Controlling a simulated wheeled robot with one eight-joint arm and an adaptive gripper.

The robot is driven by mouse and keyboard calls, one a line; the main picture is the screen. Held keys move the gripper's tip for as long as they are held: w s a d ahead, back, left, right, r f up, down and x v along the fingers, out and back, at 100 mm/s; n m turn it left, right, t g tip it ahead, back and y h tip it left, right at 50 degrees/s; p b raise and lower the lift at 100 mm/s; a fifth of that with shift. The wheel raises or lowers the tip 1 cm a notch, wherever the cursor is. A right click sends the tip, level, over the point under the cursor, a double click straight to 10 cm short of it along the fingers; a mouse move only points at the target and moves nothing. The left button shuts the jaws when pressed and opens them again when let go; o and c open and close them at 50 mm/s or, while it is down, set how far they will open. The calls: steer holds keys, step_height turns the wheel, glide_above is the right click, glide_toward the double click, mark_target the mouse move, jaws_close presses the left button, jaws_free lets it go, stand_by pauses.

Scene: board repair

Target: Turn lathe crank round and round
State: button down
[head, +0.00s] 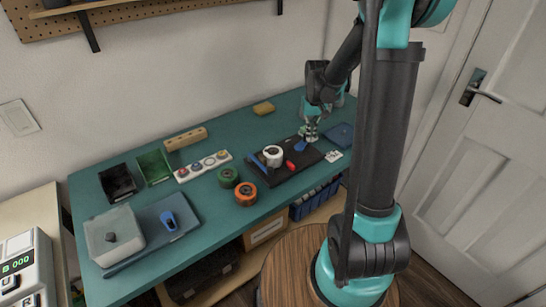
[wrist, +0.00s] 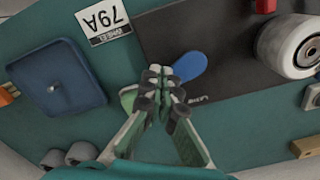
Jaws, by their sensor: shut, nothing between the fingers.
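I cannot make out a lathe or its crank for certain in either view. My gripper (head: 312,137) is over the right part of the teal table, above the edge of a black mat. In the wrist view my gripper (wrist: 162,82) has its fingertips together, with nothing between them. A blue rounded piece (wrist: 190,66) lies on the mat just beyond the fingertips; it also shows in the head view (head: 300,145). Whether the fingers touch anything below is unclear.
The black mat (head: 262,175) bears a white wheel (head: 273,155) and a red piece (head: 290,165). A dark blue square plate (wrist: 55,90) lies beside it. Green (head: 228,177) and orange (head: 246,193) wheels stand to the left. A grey box (head: 112,240) with a dark knob sits far left.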

steer(key=shift+f, duration=1.05)
steer(key=shift+s, duration=0.15)
